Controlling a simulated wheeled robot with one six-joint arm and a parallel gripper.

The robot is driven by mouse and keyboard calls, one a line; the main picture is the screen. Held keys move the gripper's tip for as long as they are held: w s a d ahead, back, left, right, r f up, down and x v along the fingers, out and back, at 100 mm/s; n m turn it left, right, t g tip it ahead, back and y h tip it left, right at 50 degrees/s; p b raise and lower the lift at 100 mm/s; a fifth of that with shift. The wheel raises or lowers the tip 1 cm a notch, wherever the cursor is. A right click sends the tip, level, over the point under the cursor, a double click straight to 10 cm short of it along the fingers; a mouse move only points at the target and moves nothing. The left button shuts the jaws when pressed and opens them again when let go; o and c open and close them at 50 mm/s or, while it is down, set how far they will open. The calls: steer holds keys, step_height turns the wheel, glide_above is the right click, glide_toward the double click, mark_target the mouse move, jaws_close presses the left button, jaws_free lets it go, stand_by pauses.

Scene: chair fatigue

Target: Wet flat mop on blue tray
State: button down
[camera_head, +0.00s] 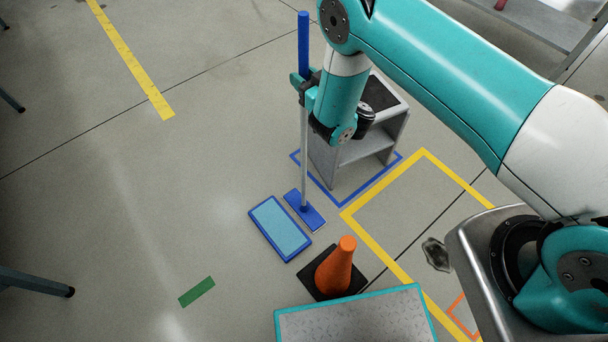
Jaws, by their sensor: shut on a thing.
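The flat mop has a blue grip at the top of its pole, a grey pole (304,150) and a flat blue head (306,211). My gripper (304,88) is shut on the upper pole, just below the blue grip. The mop stands nearly upright. Its head is just to the right of the blue tray (262,236), not over it. I cannot tell whether the head touches the floor. The tray lies flat on the floor, with a dark blue rim and a light blue inside.
A grey shelf unit (352,152) stands behind the mop inside a blue floor outline. An orange cone (337,266) on a black base stands right of the tray. A teal-edged grey surface (355,322) is at the front.

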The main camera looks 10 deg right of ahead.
mark_target(308, 60)
steer(key=shift+r+p, duration=2.95)
steer(key=shift+r, duration=0.1)
